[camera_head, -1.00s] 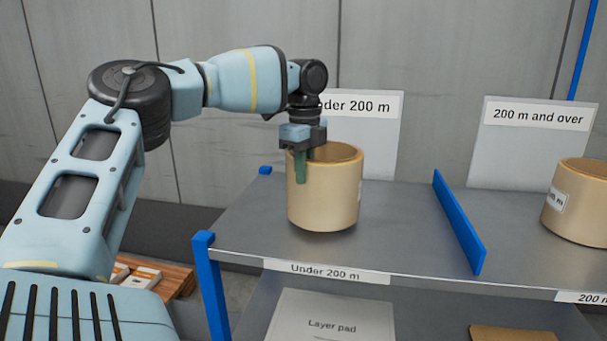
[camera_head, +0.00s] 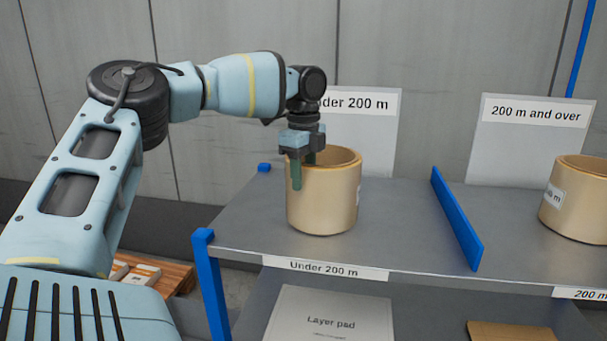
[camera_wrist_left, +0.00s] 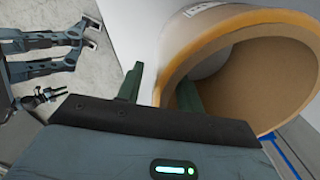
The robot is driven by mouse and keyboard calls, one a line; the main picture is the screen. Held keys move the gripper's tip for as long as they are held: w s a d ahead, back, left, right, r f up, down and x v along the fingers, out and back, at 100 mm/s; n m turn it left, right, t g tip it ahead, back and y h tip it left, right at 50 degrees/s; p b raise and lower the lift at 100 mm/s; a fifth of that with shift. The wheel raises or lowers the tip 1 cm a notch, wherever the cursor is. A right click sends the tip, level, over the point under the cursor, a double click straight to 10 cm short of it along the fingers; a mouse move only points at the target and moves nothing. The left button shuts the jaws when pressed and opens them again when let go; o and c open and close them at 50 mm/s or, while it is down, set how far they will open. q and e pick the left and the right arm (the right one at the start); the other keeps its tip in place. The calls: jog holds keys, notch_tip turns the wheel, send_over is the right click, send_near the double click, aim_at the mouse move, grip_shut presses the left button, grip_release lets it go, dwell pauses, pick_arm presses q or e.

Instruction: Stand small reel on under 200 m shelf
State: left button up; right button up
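The small reel (camera_head: 323,202), a tan hollow cylinder, stands upright on the left bay of the grey shelf (camera_head: 245,240), behind the front label "Under 200 m" (camera_head: 325,269). My left gripper (camera_head: 303,172) is over the reel's left rim. One green finger hangs outside the wall and the other reaches inside the hollow. In the left wrist view the reel's rim (camera_wrist_left: 172,72) passes between the fingers, with a gap seen beside the outer finger. The gripper looks open. My right gripper is not seen in the head view.
A blue divider (camera_head: 457,218) separates this bay from the "200 m and over" bay, where another reel (camera_head: 575,200) stands. A sign (camera_head: 365,135) stands behind the small reel. A layer pad (camera_head: 330,318) lies on the lower level. A blue post (camera_head: 209,280) marks the front left corner.

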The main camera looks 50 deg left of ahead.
pick_arm(q)
notch_tip(320, 180, up, 12)
jog(key=shift+r, duration=0.15)
dwell(0.4)
dwell(0.5)
